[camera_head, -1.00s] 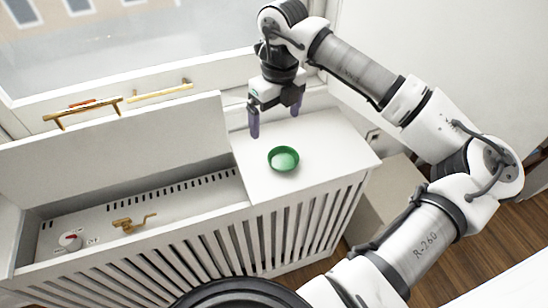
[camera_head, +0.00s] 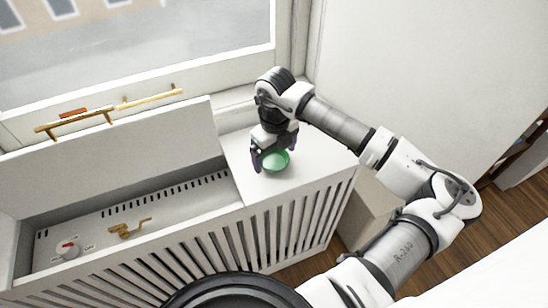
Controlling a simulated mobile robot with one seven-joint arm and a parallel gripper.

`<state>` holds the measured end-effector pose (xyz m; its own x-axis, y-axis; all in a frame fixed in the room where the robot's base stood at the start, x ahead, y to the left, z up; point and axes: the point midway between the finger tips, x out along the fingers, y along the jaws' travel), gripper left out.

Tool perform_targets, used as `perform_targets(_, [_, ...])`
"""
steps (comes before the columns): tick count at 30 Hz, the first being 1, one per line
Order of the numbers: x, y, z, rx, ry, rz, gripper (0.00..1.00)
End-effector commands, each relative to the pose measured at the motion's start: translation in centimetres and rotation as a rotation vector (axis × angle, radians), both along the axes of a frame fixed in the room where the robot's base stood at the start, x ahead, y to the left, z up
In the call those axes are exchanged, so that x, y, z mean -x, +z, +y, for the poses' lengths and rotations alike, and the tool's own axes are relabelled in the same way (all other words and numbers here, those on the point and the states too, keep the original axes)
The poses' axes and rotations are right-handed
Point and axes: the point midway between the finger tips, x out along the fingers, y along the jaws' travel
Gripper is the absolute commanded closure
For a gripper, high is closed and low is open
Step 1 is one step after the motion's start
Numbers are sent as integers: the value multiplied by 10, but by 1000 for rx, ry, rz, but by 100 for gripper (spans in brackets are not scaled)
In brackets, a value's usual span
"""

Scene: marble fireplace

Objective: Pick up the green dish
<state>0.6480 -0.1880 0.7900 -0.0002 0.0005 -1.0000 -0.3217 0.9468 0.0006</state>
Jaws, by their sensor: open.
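The green dish (camera_head: 275,162) is a small round bowl, upright on the white top of the slatted cabinet (camera_head: 310,169), toward its left part. My gripper (camera_head: 274,163) points down over the dish, with its dark purple fingers apart. One finger shows at the dish's left side and the other at its right rear. I cannot tell whether either finger touches the dish. The far rim of the dish is partly hidden by my gripper.
Left of the dish, a raised lid (camera_head: 110,150) stands over an open recess with a brass valve (camera_head: 128,229) and a red-marked knob (camera_head: 68,249). The window sill and wall are close behind my gripper. The cabinet top is clear right of the dish.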

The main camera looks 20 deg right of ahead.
Motion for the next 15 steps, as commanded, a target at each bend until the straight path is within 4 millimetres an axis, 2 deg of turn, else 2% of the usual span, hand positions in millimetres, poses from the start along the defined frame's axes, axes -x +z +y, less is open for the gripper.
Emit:
perform_targets(4, [0, -14, 0, -2, -1, 1, 6])
perform_targets(11, [0, -17, -1, 1, -1, 0, 6])
perform_targets(15, [0, -17, -1, 1, -1, 0, 22])
